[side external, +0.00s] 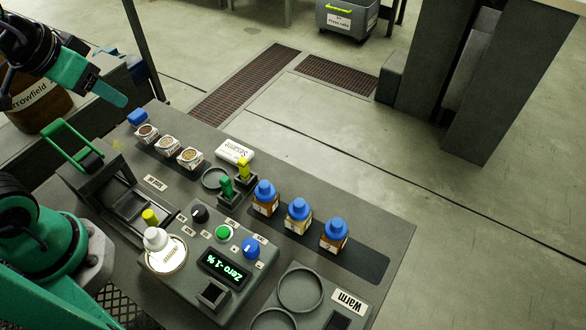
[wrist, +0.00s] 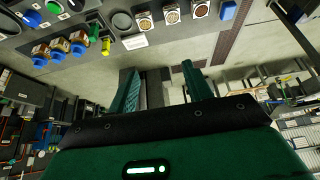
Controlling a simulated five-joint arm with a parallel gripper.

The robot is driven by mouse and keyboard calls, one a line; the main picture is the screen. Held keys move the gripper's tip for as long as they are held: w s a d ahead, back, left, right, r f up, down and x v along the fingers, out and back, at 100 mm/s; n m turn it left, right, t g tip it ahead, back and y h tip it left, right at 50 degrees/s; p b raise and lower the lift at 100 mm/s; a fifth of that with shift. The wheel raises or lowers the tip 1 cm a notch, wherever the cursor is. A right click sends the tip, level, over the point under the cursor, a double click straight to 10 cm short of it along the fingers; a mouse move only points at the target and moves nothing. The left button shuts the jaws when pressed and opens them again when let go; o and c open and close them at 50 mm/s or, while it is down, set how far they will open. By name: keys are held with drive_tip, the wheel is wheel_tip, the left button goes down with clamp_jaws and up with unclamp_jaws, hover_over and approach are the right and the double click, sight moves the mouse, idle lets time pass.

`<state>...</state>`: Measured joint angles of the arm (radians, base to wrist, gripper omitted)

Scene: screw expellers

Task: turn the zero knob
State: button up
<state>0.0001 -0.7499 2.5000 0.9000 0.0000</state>
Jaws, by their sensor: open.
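A control box (side external: 190,272) on the bench has a display (side external: 222,268) reading "Zero -1 %". Beside the display are a blue knob (side external: 251,247), a black knob (side external: 199,214) and a green button (side external: 223,232). Their small labels are too small to read, so I cannot tell which knob is marked zero. My gripper (side external: 112,94) is up at the left, well away from both knobs, above the bench's far left end. In the wrist view its two fingers (wrist: 160,70) are spread with nothing between them.
Blue-capped bottles (side external: 298,213) stand on the right of the bench. Green and yellow levers (side external: 228,186), a white-topped piece (side external: 156,238) and a green-handled press (side external: 75,145) stand around the box. White sample cups (side external: 168,145) line the far edge. Round recesses (side external: 300,289) lie at the right front.

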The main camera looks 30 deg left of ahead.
idle(0.5)
drive_tip(key=m+g, duration=0.6)
drive_tip(key=m, duration=0.1)
hover_over(250, 245)
drive_tip(key=f, duration=1.3)
drive_tip(key=shift+s+d, duration=0.1)
drive_tip(key=shift+d, duration=0.15)
drive_tip(key=shift+f, duration=0.1)
drive_tip(key=shift+a+f, duration=0.2)
drive_tip(key=shift+f, duration=3.65)
